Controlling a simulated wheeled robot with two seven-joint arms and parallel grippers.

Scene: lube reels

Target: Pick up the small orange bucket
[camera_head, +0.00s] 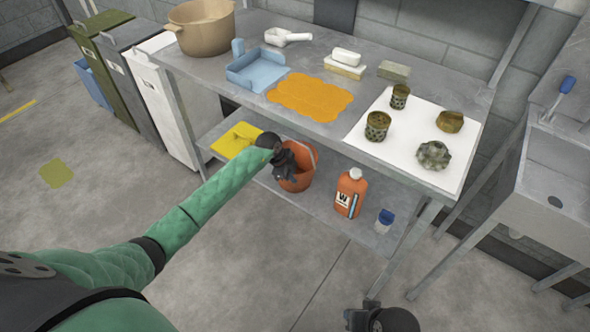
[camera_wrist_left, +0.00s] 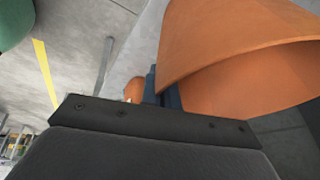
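The small orange bucket (camera_head: 303,160) stands on the lower shelf of the metal table, its pale handle showing at the rim. It fills the upper right of the left wrist view (camera_wrist_left: 225,40), very close. My left gripper (camera_head: 284,172) is at the bucket's near left side and hides part of it. In the wrist view its narrow bluish fingers (camera_wrist_left: 166,90) overlap the bucket's edge; whether they are closed on it I cannot tell. My right gripper (camera_head: 358,318) shows only as a dark part at the bottom edge, away from the bucket.
On the lower shelf (camera_head: 325,205), a yellow cloth (camera_head: 237,139) lies left of the bucket, and an orange bottle (camera_head: 351,193) and blue-capped jar (camera_head: 384,221) stand right. The tabletop (camera_head: 225,58) overhangs the shelf. A sink (camera_head: 550,165) stands at right.

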